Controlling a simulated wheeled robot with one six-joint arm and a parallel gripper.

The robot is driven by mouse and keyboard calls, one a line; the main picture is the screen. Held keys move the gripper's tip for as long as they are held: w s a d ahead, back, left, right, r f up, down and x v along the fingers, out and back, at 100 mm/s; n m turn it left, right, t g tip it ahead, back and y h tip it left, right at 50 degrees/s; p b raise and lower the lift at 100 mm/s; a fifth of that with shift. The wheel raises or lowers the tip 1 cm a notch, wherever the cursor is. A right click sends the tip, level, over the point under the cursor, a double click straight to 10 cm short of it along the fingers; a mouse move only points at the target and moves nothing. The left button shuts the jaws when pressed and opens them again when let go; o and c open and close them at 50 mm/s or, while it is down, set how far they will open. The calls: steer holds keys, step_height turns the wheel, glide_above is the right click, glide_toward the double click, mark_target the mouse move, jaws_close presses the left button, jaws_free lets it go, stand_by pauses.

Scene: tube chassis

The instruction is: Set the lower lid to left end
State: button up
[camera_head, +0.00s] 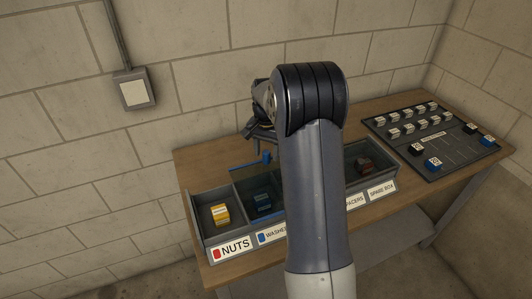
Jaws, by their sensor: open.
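A long grey compartment box (198,228) stands along the table's front. A blue-tinted clear lid (243,178) lies over the washers compartment, with a small blue knob (266,157) upright near its back. The nuts compartment at the left end is uncovered. A darker clear pane (355,151) shows over the right part of the box; I cannot tell which lid is lower. My gripper (257,132) is open, just behind and above the blue knob, apart from it as far as I can see. My arm hides part of the gripper and the box's middle.
Yellow-and-white pieces (220,214) lie in the nuts compartment, blue ones (262,199) under the lid, and a dark red piece (365,164) further right. A dark board (440,150) with several labelled blocks covers the table's right. A wall rises behind, with a switch box (135,90).

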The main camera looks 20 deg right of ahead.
steer(key=shift+f, duration=0.85)
steer(key=shift+c, duration=0.3)
jaws_close()
